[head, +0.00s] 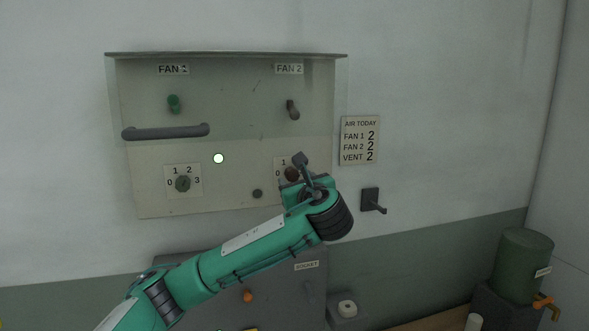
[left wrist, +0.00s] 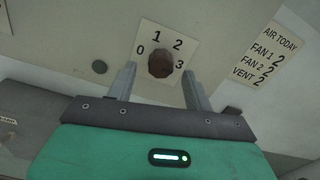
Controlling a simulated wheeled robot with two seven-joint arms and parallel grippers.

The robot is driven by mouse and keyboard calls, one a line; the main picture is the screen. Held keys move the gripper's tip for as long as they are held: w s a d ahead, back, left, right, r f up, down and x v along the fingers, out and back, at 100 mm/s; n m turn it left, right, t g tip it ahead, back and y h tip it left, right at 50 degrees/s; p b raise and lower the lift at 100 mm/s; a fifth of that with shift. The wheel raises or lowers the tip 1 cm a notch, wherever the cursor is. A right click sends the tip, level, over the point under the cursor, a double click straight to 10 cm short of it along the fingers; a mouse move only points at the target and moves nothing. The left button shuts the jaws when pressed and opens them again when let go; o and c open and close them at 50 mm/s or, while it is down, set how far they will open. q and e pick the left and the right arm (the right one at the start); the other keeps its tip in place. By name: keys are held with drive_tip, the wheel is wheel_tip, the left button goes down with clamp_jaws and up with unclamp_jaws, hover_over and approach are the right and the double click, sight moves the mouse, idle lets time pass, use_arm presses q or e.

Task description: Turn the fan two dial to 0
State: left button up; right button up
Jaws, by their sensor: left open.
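The fan two dial (head: 291,174) is a round brown knob on a pale plate at the lower right of the wall panel, below the FAN 2 label (head: 289,69). In the left wrist view the dial (left wrist: 161,64) has 0 at left, 1 and 2 above and 3 at right; which number it points at is unclear. My left gripper (head: 301,172) is at the dial and partly hides its plate. In the left wrist view its open fingers (left wrist: 159,72) stand on either side of the knob, with visible gaps. My right gripper is not in view.
The panel (head: 235,194) also bears a fan one dial (head: 183,183), two toggles and a grey bar handle (head: 165,131). A sign (head: 360,141) reads FAN 1 2, FAN 2 2, VENT 2. A dark wall hook (head: 372,200) juts out right of my gripper.

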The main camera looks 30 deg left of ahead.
sight(292, 174)
use_arm(q)
drive_tip(key=shift+p+x, duration=0.3)
drive_tip(key=shift+x, duration=0.6)
drive_tip(key=shift+w+a, duration=0.2)
drive_tip(key=c, duration=1)
drive_tip(key=shift+f, duration=0.1)
